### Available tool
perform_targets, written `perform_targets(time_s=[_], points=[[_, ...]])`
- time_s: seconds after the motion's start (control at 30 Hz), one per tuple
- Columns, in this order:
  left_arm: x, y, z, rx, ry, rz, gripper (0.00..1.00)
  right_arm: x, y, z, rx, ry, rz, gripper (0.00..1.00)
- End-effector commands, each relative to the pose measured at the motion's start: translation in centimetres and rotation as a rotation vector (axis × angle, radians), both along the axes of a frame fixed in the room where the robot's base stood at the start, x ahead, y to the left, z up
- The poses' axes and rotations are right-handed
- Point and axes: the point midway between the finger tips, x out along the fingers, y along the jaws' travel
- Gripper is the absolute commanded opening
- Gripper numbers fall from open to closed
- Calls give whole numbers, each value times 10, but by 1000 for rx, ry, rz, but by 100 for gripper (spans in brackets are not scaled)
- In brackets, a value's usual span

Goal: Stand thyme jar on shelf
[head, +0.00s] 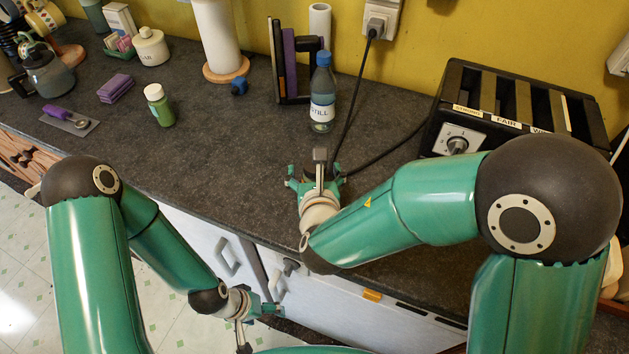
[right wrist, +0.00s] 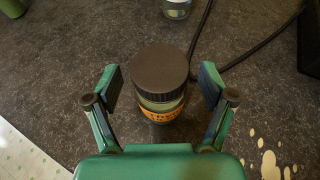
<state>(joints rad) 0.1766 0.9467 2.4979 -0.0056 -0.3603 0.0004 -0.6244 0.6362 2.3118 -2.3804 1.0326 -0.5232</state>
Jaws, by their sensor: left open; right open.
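In the right wrist view a small jar (right wrist: 160,77) with a dark ribbed lid stands upright on the dark counter. Its orange label shows only in part, and I cannot read it fully. My right gripper (right wrist: 162,88) is open, its pads on either side of the jar with a gap at each side. In the head view my right gripper (head: 318,178) is low over the counter and the jar is hidden or cannot be made out. My left gripper (head: 262,309) is open and empty, in front of the cabinet doors below the counter edge. I see no shelf clearly.
A water bottle (head: 322,93) stands behind my right gripper, near a black cable (head: 352,95). A black toaster (head: 520,105) is at the right. A green bottle (head: 159,105) stands at the left. Pale spots (right wrist: 270,160) mark the counter. The counter's middle left is clear.

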Motion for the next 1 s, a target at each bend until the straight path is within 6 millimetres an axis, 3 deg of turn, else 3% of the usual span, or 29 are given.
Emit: perform_targets(time_s=[0.17,0.67,1.0], points=[[-1,0,0,0,2,-1,77,0,-1,0,0,0,-2,83],[0,0,0,0,1,0,77,0,-1,0,0,-1,-2,1],[0,0,0,0,1,0,77,0,0,2,1,-2,-1,0]])
